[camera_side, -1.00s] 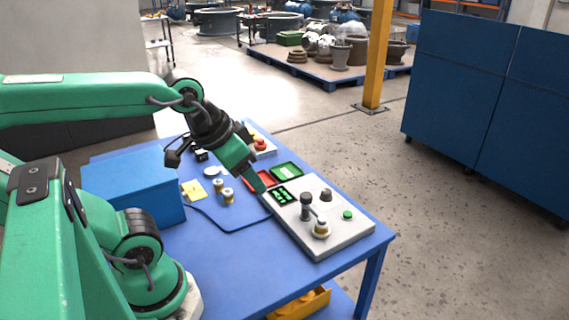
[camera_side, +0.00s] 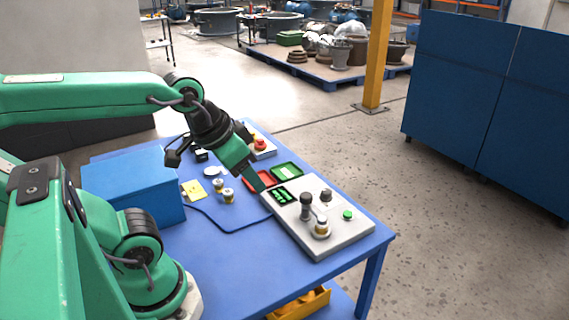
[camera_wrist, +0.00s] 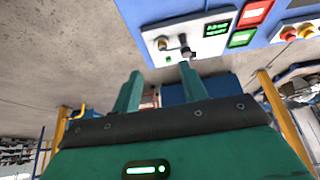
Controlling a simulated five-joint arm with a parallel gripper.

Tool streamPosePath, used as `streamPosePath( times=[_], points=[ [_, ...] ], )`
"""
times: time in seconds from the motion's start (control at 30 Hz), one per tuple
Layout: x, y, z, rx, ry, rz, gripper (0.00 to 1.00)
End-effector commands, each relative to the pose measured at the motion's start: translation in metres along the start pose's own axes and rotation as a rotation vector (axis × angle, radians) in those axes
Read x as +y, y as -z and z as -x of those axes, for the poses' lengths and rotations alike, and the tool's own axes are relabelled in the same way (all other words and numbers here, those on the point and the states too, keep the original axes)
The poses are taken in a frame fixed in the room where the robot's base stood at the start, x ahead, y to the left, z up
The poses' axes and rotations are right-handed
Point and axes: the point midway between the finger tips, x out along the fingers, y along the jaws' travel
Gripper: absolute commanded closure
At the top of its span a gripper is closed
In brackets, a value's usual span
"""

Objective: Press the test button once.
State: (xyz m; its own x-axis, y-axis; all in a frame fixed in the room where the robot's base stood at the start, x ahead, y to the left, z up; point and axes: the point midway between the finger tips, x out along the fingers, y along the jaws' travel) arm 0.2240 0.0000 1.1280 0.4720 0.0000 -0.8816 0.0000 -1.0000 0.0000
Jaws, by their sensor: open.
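A grey-white test panel (camera_side: 337,239) lies on the blue table and also shows upside down in the wrist view (camera_wrist: 203,47). A small green button (camera_side: 347,215) stands on its right part; it is small in the wrist view (camera_wrist: 168,60). No label on it is readable. My gripper (camera_side: 258,185) points down and right at the panel's left end, near the lit display (camera_side: 283,195), apart from the green button. In the wrist view my two gripper fingers (camera_wrist: 160,88) stand apart with nothing between them. Whether the fingertips touch anything cannot be told.
A black lever (camera_side: 306,205), a dark knob (camera_side: 326,195) and a brass-based part (camera_side: 321,229) stand on the panel. Red (camera_side: 251,179) and green (camera_side: 287,171) trays lie beyond. A red button (camera_side: 260,144) sits on a box behind. A blue box (camera_side: 132,190) stands left.

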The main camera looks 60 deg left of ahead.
Motion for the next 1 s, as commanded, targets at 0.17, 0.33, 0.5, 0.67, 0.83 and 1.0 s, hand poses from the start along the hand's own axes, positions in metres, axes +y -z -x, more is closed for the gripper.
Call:
streamPosePath(
  times=[0.17, 0.33, 0.5, 0.67, 0.83, 1.0],
  points=[
    [0.0000, 0.0000, 0.0000, 0.000, 0.000, 0.000, 0.93],
    [0.0000, 0.0000, 0.0000, 0.000, 0.000, 0.000, 1.00],
    [0.0000, 0.0000, 0.0000, 0.000, 0.000, 0.000, 1.00],
    [0.0000, 0.0000, 0.0000, 0.000, 0.000, 0.000, 1.00],
    [0.0000, 0.0000, 0.0000, 0.000, 0.000, 0.000, 1.00],
    [0.0000, 0.0000, 0.0000, 0.000, 0.000, 0.000, 1.00]
  ],
)
